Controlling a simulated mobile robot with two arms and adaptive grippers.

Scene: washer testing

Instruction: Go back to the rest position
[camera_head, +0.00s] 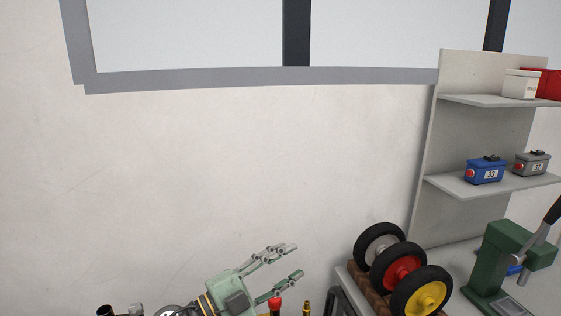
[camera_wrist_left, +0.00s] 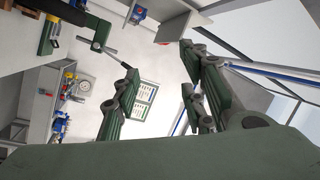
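My left gripper (camera_head: 297,262) is at the bottom middle of the head view, raised in front of the wall and pointing right. Its green fingers are spread apart with nothing between them. In the left wrist view the fingers of the left gripper (camera_wrist_left: 155,85) also stand apart, with only the room behind them. My right gripper is in neither view.
Black-tyred wheels (camera_head: 403,270) stand on a wooden rack at the lower right. A green press (camera_head: 508,258) stands beside them. A shelf unit (camera_head: 447,100) holds a blue box (camera_head: 486,172) and a grey box (camera_head: 532,165). The wall left of it is clear.

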